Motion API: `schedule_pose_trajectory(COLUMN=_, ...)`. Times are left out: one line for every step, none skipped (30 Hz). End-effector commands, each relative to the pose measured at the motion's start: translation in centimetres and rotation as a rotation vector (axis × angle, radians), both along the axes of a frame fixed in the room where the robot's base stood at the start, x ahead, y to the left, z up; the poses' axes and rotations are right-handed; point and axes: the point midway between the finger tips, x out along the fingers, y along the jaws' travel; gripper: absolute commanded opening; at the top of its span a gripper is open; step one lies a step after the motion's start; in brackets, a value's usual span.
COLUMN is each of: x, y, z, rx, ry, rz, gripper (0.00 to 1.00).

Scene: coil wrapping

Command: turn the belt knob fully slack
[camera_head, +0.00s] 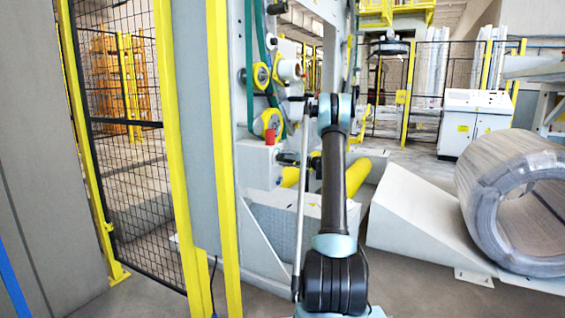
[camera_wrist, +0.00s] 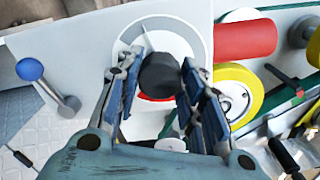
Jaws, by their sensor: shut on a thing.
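The belt knob (camera_wrist: 160,70) is a dark, round knob in the wrist view. It stands out from a white round plate with a grey ring (camera_wrist: 158,23) on a pale panel. A red patch (camera_wrist: 148,98) shows just below the knob. My gripper (camera_wrist: 157,82) has one finger on each side of the knob and is shut on it. The fingers cover parts of the ring. In the head view my gripper (camera_head: 312,162) is small and dark, beside the pale box (camera_head: 257,165) on the machine. The knob cannot be made out clearly there.
A red cylinder (camera_wrist: 246,40) and a yellow roller (camera_wrist: 236,88) lie close to the right of my fingers. A blue-balled lever (camera_wrist: 29,69) is at the left. In the head view, a yellow-framed fence (camera_head: 125,150) stands left and a large coil (camera_head: 490,190) lies right.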

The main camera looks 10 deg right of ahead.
Motion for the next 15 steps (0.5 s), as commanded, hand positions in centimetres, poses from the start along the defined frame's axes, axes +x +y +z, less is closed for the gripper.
schedule_pose_trajectory(x=0.09, y=-0.16, z=-0.05, rx=-0.026, ry=-0.035, rz=-0.004, gripper=0.12)
schedule_pose_trajectory(x=0.08, y=-0.17, z=-0.06, rx=-0.043, ry=-0.059, rz=-0.004, gripper=0.12)
schedule_pose_trajectory(x=0.07, y=-0.16, z=-0.07, rx=-0.066, ry=-0.088, rz=-0.004, gripper=0.12)
schedule_pose_trajectory(x=0.07, y=-0.18, z=-0.08, rx=-0.082, ry=-0.111, rz=-0.004, gripper=0.12)
schedule_pose_trajectory(x=0.07, y=-0.17, z=-0.09, rx=-0.099, ry=-0.133, rz=-0.004, gripper=0.12)
schedule_pose_trajectory(x=0.07, y=-0.17, z=-0.1, rx=-0.121, ry=-0.163, rz=-0.004, gripper=0.12)
schedule_pose_trajectory(x=0.06, y=-0.18, z=-0.11, rx=-0.137, ry=-0.185, rz=-0.004, gripper=0.12)
schedule_pose_trajectory(x=0.05, y=-0.17, z=-0.12, rx=-0.152, ry=-0.206, rz=-0.004, gripper=0.12)
schedule_pose_trajectory(x=0.04, y=-0.18, z=-0.13, rx=-0.173, ry=-0.233, rz=-0.003, gripper=0.12)
schedule_pose_trajectory(x=0.04, y=-0.18, z=-0.14, rx=-0.187, ry=-0.253, rz=-0.003, gripper=0.12)
schedule_pose_trajectory(x=0.04, y=-0.17, z=-0.15, rx=-0.201, ry=-0.272, rz=-0.003, gripper=0.12)
schedule_pose_trajectory(x=0.03, y=-0.18, z=-0.16, rx=-0.219, ry=-0.297, rz=-0.003, gripper=0.12)
schedule_pose_trajectory(x=0.02, y=-0.18, z=-0.17, rx=-0.232, ry=-0.315, rz=-0.003, gripper=0.12)
schedule_pose_trajectory(x=0.02, y=-0.19, z=-0.18, rx=-0.245, ry=-0.331, rz=-0.003, gripper=0.12)
schedule_pose_trajectory(x=0.02, y=-0.19, z=-0.19, rx=-0.26, ry=-0.353, rz=-0.002, gripper=0.12)
